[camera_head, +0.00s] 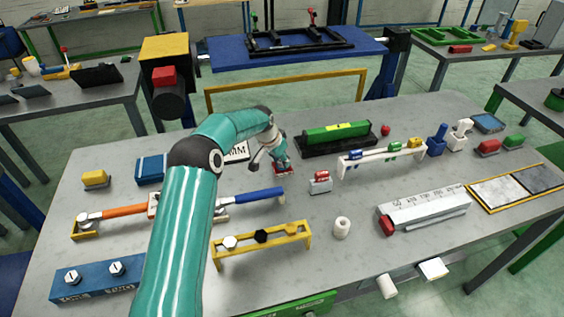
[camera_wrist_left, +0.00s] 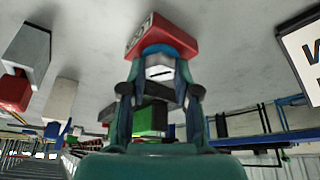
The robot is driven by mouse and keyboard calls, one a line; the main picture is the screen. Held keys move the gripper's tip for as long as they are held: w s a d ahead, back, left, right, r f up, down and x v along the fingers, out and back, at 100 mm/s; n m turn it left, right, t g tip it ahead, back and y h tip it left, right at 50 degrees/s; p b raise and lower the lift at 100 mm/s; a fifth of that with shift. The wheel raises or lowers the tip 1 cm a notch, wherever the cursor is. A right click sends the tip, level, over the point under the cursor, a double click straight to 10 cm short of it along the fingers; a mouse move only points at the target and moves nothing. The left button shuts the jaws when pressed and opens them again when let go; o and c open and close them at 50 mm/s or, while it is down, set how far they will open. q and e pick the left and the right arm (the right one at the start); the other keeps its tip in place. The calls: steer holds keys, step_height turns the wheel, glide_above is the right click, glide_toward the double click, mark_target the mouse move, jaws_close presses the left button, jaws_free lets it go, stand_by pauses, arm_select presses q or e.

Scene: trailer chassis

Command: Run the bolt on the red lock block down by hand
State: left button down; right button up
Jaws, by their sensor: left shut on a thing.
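The red lock block (camera_head: 286,172) sits on the grey table just behind the middle, mostly covered by my left gripper (camera_head: 279,160) in the head view. In the left wrist view the red block (camera_wrist_left: 165,36) shows white lettering on its side. A blue collar and a pale bolt head (camera_wrist_left: 160,73) with a dark mark stand out from it. My left gripper (camera_wrist_left: 160,92) is shut on that bolt head, one finger on each side. How far the bolt is turned in cannot be told. My right gripper is not in view.
A green level in a black tray (camera_head: 338,148) lies behind and right of the block. A small grey block with a red top (camera_head: 320,182) stands close to its right. A white lettered card (camera_head: 238,152) lies to its left. A wrench with a blue handle (camera_head: 252,196) lies in front.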

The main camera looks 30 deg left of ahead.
arm_select(q)
steer(key=shift+a+m+h+b, duration=0.1)
steer(key=shift+m+h+b, duration=0.25)
steer(key=shift+m, duration=0.55)
steer(key=shift+m+h, duration=0.35)
steer(key=shift+m, duration=0.45)
steer(key=shift+w+a+r+m+g+h+p, duration=0.1)
steer(key=shift+m+g+h+p, duration=0.25)
steer(key=shift+m, duration=0.55)
steer(key=shift+w+r+m+g+h+p, duration=0.15)
steer(key=shift+m+p, duration=0.25)
steer(key=shift+m, duration=0.5)
steer(key=shift+s, duration=0.1)
steer(key=c, duration=0.9)
jaws_free()
steer(key=shift+c, duration=0.2)
steer(key=shift+o, duration=0.5)
steer(key=shift+f, duration=0.15)
steer(key=v, duration=1.1)
steer(key=shift+s+r, duration=0.2)
steer(key=shift+r, duration=0.15)
